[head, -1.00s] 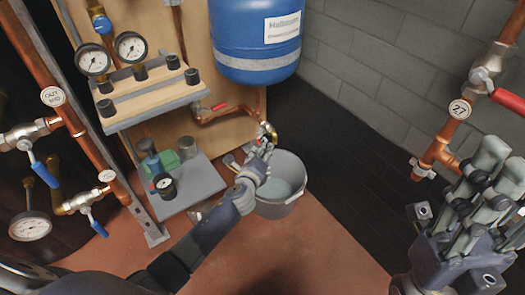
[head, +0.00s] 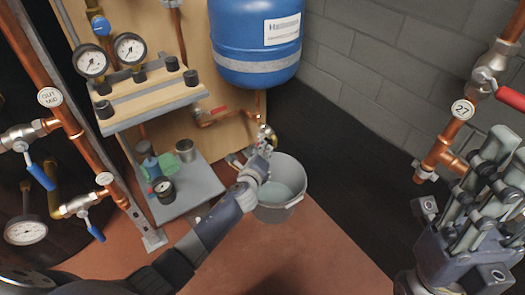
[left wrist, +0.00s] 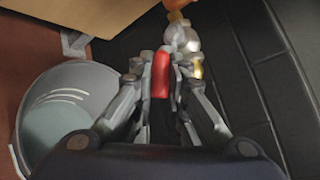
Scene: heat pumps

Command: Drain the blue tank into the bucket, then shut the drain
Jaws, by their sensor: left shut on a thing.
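The blue tank (head: 252,40) hangs on the wooden panel at the top of the head view. Below it a brass and silver drain valve (head: 264,133) sits over the bucket's back edge; it also shows in the left wrist view (left wrist: 184,38). My left gripper (head: 262,152) is shut on its red handle (left wrist: 161,76). The grey bucket (head: 277,214) stands on the floor below with pale water in it. No stream from the valve can be made out. My right gripper (head: 505,150) is open and empty at the right edge.
A grey shelf (head: 150,108) with gauges and a lower shelf (head: 200,187) stand left of the bucket. Pipes with blue-handled valves (head: 42,172) are at the left. A pipe with a red-handled valve (head: 508,97) rises near my right gripper. The floor right of the bucket is clear.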

